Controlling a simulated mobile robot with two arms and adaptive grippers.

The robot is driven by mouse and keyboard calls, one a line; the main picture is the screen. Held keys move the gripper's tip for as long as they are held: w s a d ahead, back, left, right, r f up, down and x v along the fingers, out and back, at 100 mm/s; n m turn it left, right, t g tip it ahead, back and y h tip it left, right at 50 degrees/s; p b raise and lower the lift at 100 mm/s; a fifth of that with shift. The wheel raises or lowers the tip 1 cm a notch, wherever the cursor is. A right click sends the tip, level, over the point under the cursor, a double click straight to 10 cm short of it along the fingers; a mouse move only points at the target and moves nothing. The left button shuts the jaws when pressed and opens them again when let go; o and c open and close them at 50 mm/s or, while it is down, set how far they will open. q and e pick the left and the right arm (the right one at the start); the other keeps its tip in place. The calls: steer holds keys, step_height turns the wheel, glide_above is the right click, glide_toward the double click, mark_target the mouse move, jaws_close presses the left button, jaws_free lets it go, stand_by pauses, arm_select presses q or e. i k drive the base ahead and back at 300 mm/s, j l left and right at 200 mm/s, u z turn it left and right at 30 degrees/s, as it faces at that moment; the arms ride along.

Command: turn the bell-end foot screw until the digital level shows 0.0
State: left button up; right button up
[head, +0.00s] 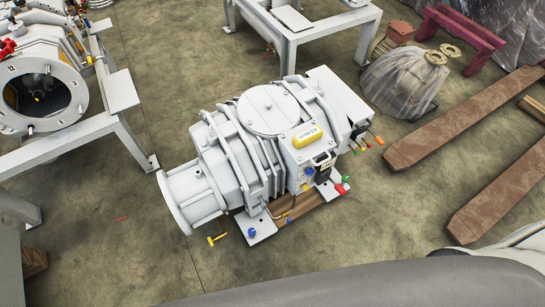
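A grey screw vacuum pump (230,150) sits on the floor in the middle of the head view, its round bell-like flange (176,203) facing lower left. A yellow box with a grey display, which looks like the digital level (307,136), lies on the pump's top right. Its reading is too small to make out. A blue-headed screw (252,232) stands on the foot plate (262,226) near the flange end. It may be the bell-end foot screw, but I cannot be sure. Neither of my grippers is in view.
A yellow T-shaped handle (216,239) is beside the flange. Metal frames stand at the left (130,130) and top (290,45).

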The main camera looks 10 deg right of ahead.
mark_target(251, 230)
steer(key=z, duration=0.4)
steer(key=k+j, duration=0.25)
steer(key=k, duration=0.25)
steer(key=k+j, duration=0.3)
steer(key=k, duration=0.25)
